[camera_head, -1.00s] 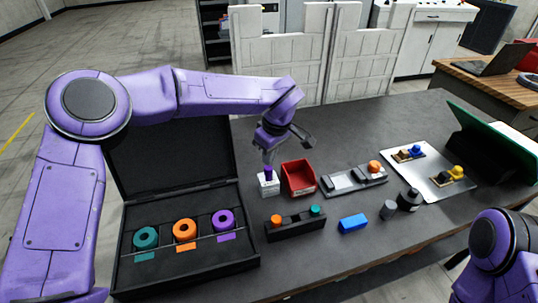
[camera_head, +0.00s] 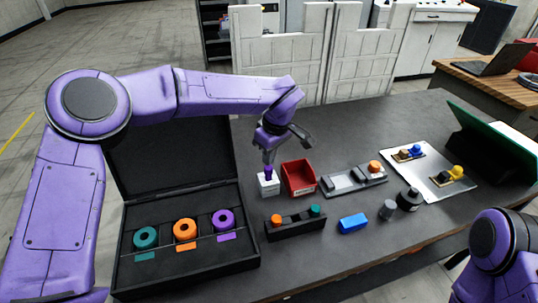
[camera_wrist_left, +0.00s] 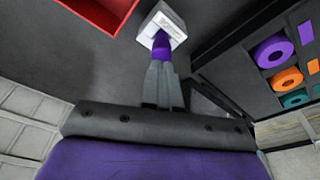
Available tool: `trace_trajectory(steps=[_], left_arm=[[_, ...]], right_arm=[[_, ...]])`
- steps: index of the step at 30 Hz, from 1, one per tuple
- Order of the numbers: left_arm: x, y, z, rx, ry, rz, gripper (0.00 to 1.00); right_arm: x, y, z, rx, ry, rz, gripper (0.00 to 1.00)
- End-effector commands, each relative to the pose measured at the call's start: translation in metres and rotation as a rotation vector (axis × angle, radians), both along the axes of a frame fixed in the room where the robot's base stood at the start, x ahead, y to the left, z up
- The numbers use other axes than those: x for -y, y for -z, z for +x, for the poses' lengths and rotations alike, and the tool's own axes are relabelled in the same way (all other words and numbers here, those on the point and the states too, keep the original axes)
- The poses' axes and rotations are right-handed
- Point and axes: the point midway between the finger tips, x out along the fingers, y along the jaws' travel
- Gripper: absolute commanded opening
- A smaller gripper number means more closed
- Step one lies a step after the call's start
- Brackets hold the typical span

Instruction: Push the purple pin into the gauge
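The purple pin (camera_head: 268,173) stands upright at the top of a small white block, the gauge (camera_head: 268,187), on the dark table. My left gripper (camera_head: 269,158) is directly above the gauge, with its fingers at the pin's upper end. In the left wrist view the fingers (camera_wrist_left: 162,68) are close together at the purple pin (camera_wrist_left: 162,46), whose far end meets the white gauge (camera_wrist_left: 161,28). How deep the pin sits is hidden. My right gripper is out of view; only part of that arm shows at the lower right.
A red bin (camera_head: 299,178) stands just right of the gauge. An open black case (camera_head: 190,262) with teal, orange and purple rings is at the left. A black holder (camera_head: 295,228) with orange and teal pins and a blue block (camera_head: 352,222) lie in front.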

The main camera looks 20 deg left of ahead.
Motion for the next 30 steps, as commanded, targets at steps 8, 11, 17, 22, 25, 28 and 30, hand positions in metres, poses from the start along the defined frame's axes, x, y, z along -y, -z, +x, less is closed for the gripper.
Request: trace_trajectory(steps=[8,11,17,22,25,28,30], left_arm=[[0.000,0.000,0.000,0.000,0.000,0.000,0.00],[0.000,0.001,0.000,0.000,0.000,0.000,0.00],[0.000,0.006,0.000,-0.001,0.001,0.001,0.00],[0.000,0.011,0.000,0.000,0.000,0.000,0.00],[0.000,0.014,0.000,0.000,0.000,0.000,0.00],[0.000,0.013,0.000,0.000,0.000,0.001,0.00],[0.000,0.013,0.000,0.000,0.000,0.000,0.00]], right_arm=[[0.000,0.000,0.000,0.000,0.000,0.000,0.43],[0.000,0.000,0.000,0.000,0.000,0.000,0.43],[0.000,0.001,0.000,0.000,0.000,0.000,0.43],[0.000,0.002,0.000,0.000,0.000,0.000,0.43],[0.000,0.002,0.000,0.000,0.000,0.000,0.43],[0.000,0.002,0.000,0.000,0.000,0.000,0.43],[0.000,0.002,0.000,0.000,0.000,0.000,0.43]])
